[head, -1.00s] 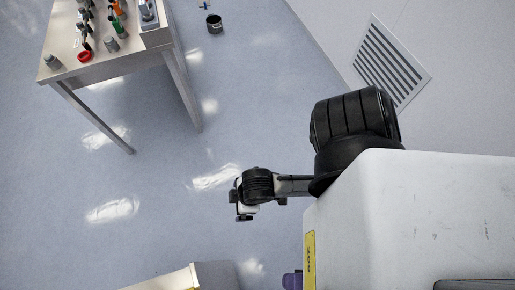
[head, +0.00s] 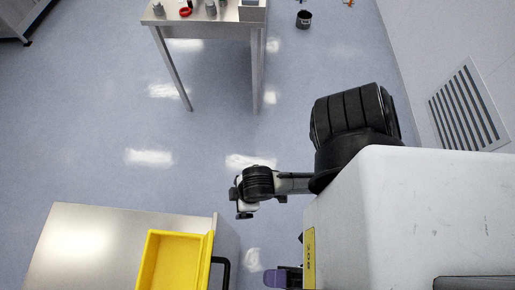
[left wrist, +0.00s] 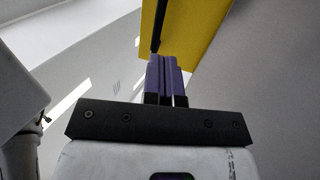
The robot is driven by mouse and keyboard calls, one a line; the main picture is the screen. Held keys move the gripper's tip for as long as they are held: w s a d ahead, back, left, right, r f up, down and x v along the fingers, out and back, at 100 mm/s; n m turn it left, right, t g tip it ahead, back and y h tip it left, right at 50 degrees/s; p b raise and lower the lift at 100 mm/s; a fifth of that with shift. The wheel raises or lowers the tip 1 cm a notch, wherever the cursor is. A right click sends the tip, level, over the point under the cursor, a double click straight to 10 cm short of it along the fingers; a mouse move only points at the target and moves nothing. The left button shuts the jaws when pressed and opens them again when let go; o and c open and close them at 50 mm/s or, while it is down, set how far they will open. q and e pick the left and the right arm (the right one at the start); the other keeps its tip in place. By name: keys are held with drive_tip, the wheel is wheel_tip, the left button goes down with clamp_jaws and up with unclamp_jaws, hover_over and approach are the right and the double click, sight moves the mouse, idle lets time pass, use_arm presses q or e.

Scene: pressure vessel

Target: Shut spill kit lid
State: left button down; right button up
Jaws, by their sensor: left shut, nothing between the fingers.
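A yellow box (head: 172,262), which appears to be the spill kit, stands on a light metal-topped surface at the bottom left in the head view. The picture edge cuts it off, and I cannot make out its lid for certain. My left gripper (head: 273,278), with purple fingers, is at the bottom edge, to the right of the box and apart from it. In the left wrist view its fingers (left wrist: 167,75) are together and empty. A yellow panel (left wrist: 195,35) with a dark strip shows beyond the fingertips; I cannot tell whether they touch it. My right gripper is not in view.
The metal top (head: 85,245) is bare left of the box. A black handle (head: 225,272) sticks out at its right side, near my left gripper. A table (head: 205,28) with small items is at the top, with a dark pot (head: 303,19) beside it. Open floor lies between.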

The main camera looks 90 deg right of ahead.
use_arm(q)
drive_tip(key=p+x, duration=0.2)
drive_tip(key=x, duration=0.7)
drive_tip(key=shift+p, duration=0.3)
